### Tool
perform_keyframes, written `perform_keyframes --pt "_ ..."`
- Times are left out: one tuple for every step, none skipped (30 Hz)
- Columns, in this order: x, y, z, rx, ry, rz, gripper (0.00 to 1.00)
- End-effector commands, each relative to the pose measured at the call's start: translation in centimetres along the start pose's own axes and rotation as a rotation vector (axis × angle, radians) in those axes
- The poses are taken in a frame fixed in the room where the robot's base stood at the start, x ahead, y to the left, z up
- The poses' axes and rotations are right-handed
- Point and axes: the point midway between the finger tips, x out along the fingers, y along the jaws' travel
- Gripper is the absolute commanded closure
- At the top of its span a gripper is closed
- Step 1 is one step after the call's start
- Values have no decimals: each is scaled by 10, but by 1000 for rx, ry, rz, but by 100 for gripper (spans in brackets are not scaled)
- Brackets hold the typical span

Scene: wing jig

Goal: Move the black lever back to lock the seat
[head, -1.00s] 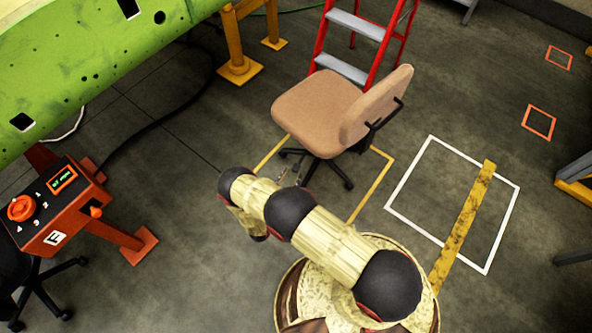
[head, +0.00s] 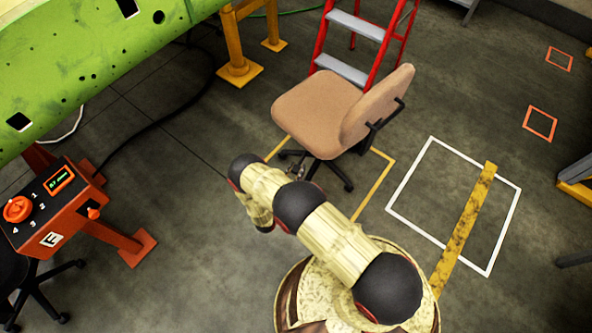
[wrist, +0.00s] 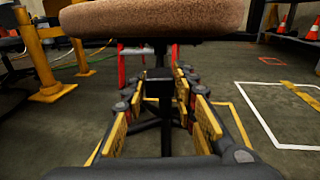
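The office chair has a tan seat (head: 316,103) and a tan backrest (head: 372,108). A black bar (head: 388,116) juts from behind the backrest; I cannot tell whether it is the black lever. In the wrist view the seat's front edge (wrist: 155,18) spans the top, with the black column (wrist: 159,82) and base legs below it. My gripper (wrist: 160,92) is open below seat height, its yellow-padded fingers on either side of the column in the picture. I see no contact.
A red stepladder (head: 350,45) stands behind the chair. A green wing panel (head: 90,60) on yellow stands (head: 239,70) is at the left, above an orange control box (head: 58,205). Yellow floor lines surround the chair; a white floor square (head: 404,210) lies in open floor at right.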

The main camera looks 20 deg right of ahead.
Motion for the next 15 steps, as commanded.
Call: perform_keyframes --pt "0 0 0 0 0 0 77" --pt "0 0 0 0 0 0 79" --pt "0 0 0 0 0 0 81" --pt "0 0 0 0 0 0 83" --pt "0 0 0 0 0 0 84" --pt "0 0 0 0 0 0 87" --pt "0 0 0 0 0 0 88" --pt "0 0 0 0 0 0 90" --pt "0 0 0 0 0 0 92" --pt "0 0 0 0 0 0 94" --pt "0 0 0 0 0 0 96" --pt "0 0 0 0 0 0 98" --pt "0 0 0 0 0 0 100" --pt "0 0 0 0 0 0 100" --pt "0 0 0 0 0 0 100"
